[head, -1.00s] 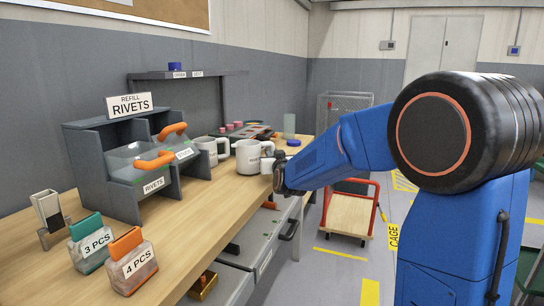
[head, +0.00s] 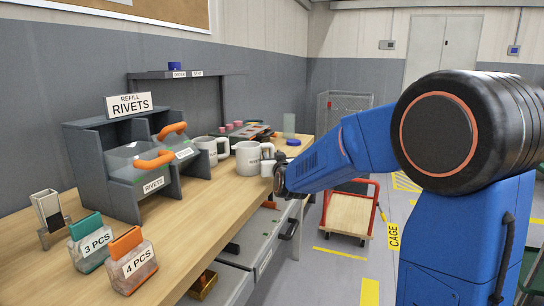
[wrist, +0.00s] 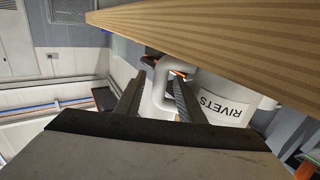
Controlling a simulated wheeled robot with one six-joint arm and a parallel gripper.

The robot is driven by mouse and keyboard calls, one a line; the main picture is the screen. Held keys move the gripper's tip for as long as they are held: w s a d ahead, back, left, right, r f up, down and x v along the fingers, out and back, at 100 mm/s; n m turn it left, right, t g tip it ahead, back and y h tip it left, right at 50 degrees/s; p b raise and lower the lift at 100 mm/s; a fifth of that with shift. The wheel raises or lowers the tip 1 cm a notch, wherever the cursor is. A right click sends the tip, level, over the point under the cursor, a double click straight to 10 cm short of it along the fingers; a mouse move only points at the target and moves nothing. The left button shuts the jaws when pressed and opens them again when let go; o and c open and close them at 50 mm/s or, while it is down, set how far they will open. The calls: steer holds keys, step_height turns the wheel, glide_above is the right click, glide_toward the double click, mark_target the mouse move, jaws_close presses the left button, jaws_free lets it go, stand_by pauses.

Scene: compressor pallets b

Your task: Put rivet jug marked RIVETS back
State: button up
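The white rivet jug (head: 248,159) stands upright on the wooden bench; its dark RIVETS lettering reads upside down in the wrist view (wrist: 222,105). My gripper (head: 276,174) is beside the jug at the bench's front edge, on the jug's right. In the wrist view my gripper (wrist: 158,80) has its two dark fingers spread, with the jug's white handle (wrist: 161,92) between them. Gaps seem to show beside the handle. Whether the fingertips touch it is hard to tell.
A similar white jug (head: 212,150) stands behind to the left. A grey rack (head: 92,176) under a REFILL RIVETS sign holds clear, orange-handled containers. Drawers (head: 262,246) below the bench stand partly out.

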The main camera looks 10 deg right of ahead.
steer(key=s, duration=1.1)
steer(key=shift+a, duration=0.25)
steer(key=shift+s, duration=0.1)
steer(key=s+d+f+g, duration=0.1)
steer(key=s+f+g, duration=0.3)
steer(key=s, duration=1)
steer(key=s+d+f+g, duration=0.2)
steer(key=s+f+g, duration=0.2)
steer(key=s, duration=1)
steer(key=s+d+f+g, duration=0.2)
steer(key=s+f+g, duration=0.3)
steer(key=s, duration=0.9)
step_height(320, 180, down, 2)
steer(key=shift+f+n+y, duration=0.25)
steer(key=shift+n+y, duration=0.05)
steer(key=shift+w+d, duration=0.1)
